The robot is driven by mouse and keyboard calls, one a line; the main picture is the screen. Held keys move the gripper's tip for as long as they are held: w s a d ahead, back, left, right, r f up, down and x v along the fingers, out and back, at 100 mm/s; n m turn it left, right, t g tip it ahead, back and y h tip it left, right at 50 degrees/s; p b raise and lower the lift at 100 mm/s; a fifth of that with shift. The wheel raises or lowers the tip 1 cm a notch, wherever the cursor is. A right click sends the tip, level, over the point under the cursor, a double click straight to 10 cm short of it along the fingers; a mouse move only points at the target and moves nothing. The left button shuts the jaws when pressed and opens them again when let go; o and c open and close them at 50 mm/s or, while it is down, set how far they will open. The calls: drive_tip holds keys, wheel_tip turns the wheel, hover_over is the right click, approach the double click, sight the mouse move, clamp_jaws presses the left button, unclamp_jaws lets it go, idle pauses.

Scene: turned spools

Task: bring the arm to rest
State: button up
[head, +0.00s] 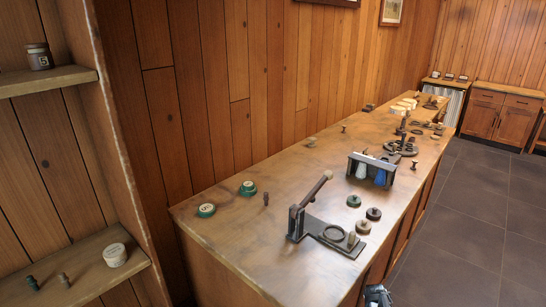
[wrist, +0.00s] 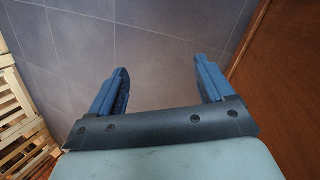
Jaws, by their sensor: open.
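My gripper (wrist: 160,82) is open and empty in the wrist view, its two blue fingers wide apart. Below it in that view is only the grey tiled floor (wrist: 165,40). In the head view, part of my arm shows at the bottom edge (head: 377,296), low beside the front side of the long wooden counter (head: 240,230). The fingers cannot be made out there. Nothing is held, and no object is near the fingertips.
A brown wooden panel (wrist: 285,95) stands close to the right finger in the wrist view; slatted wood (wrist: 20,110) is at the left. The counter carries a lever press (head: 325,230), green-rimmed discs (head: 248,187), dark spools (head: 374,213) and a rack (head: 372,168). Floor right of the counter is clear.

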drive_tip(key=s+a+f+n+g, duration=0.1)
drive_tip(key=s+a+f, duration=0.3)
drive_tip(key=s+a, duration=0.3)
drive_tip(key=s+a+f+n+g+y, duration=0.1)
drive_tip(key=s+a+f, duration=0.3)
drive_tip(key=s+a, duration=0.4)
drive_tip(key=s+a+f+n+g+y, duration=0.1)
drive_tip(key=s+a+f, duration=0.3)
drive_tip(key=s+a, duration=0.4)
drive_tip(key=shift+s+n, duration=0.15)
drive_tip(key=shift+n, duration=0.75)
drive_tip(key=shift+f, duration=0.1)
